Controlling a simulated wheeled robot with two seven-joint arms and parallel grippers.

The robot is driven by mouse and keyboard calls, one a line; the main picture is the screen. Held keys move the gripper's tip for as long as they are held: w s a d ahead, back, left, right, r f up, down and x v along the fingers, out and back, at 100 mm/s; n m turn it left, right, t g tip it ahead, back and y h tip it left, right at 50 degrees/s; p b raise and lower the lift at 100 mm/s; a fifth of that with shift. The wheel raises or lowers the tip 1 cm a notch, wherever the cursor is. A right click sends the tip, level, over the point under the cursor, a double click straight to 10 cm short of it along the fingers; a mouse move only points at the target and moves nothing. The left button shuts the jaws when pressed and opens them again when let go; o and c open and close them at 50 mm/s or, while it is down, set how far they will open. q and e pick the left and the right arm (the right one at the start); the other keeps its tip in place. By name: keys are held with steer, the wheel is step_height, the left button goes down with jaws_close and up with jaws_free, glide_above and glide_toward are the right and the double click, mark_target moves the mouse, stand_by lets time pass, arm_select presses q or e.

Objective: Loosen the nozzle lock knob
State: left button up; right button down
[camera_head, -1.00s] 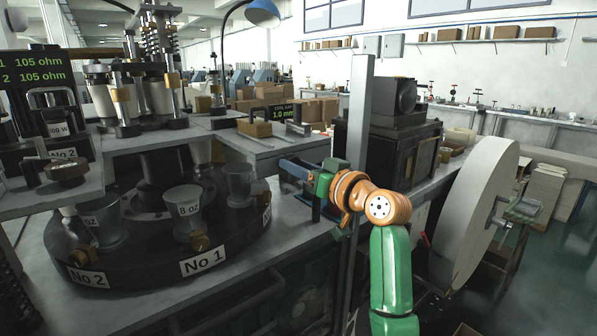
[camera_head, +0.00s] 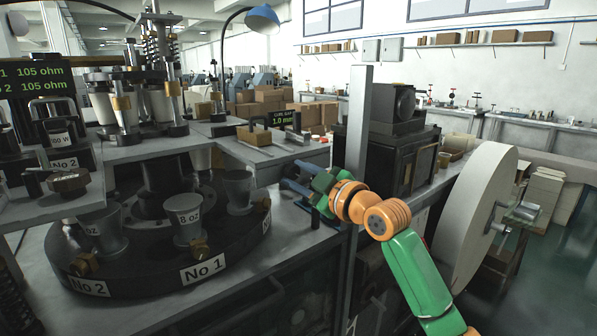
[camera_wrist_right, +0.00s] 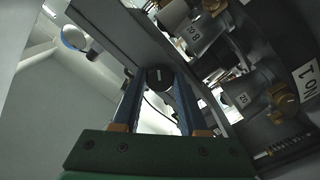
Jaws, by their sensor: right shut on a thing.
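A round dark knob (camera_wrist_right: 158,77) with a white mark shows in the right wrist view, at the tips of my right gripper's blue fingers. My right gripper (camera_wrist_right: 157,84) is shut on it, one finger on each side. In the head view my right gripper (camera_head: 288,184) reaches in from the right, just below the front edge of the grey side plate (camera_head: 285,157). The knob cannot be made out there; the plate and fingers seem to hide it. My left gripper is not in view.
A dark turntable (camera_head: 150,262) marked No 1 and No 2 carries several grey cup moulds, left of my right gripper. A grey post (camera_head: 357,135) stands close behind my right wrist. A large pale wheel (camera_head: 478,220) stands to the right.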

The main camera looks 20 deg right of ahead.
steer(key=n+p, duration=0.2)
steer(key=n, duration=0.2)
steer(key=shift+n, duration=0.4)
stand_by(0.4)
steer(key=shift+c, duration=2.2)
jaws_free()
steer(key=shift+s+d+f, duration=0.1)
steer(key=shift+s+d, duration=0.05)
steer(key=shift+s, duration=0.05)
steer(key=b+v, duration=0.2)
steer(key=v, duration=0.4)
steer(key=shift+s, duration=0.3)
